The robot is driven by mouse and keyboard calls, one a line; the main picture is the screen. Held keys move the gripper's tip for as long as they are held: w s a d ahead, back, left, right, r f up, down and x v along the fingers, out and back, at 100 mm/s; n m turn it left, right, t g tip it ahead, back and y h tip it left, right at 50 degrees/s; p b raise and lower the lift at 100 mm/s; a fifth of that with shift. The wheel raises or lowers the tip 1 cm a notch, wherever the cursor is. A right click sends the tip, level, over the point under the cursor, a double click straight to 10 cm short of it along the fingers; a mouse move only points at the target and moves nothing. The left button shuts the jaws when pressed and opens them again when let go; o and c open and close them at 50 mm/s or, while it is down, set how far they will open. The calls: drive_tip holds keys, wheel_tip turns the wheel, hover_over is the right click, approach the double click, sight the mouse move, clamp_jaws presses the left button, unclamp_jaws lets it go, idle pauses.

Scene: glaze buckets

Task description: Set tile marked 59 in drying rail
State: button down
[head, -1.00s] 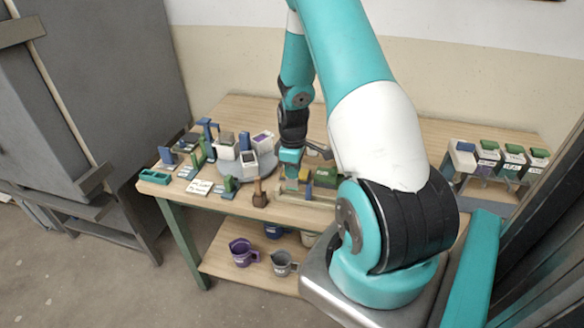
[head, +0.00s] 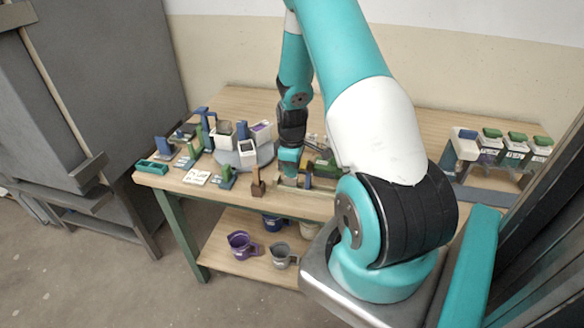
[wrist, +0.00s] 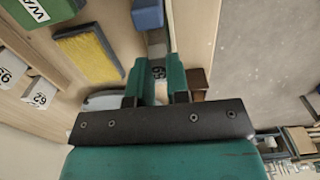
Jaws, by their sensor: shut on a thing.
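A pale wooden rail (head: 300,186), which looks like the drying rail, lies along the table's front edge just below the gripper. Whether the tile touches the rail cannot be told.
A brown wooden piece (head: 258,182) stands left of the gripper. A round grey turntable (head: 232,160) bears white containers. Lidded boxes (head: 515,145) stand at the right. Cups (head: 243,245) sit on the lower shelf.

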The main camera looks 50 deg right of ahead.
drive_tip(key=shift+f, duration=0.35)
idle(0.3)
drive_tip(key=c, duration=1)
unclamp_jaws()
drive_tip(key=shift+r, duration=0.1)
wheel_tip(320, 180, up, 7)
drive_tip(key=p, duration=0.5)
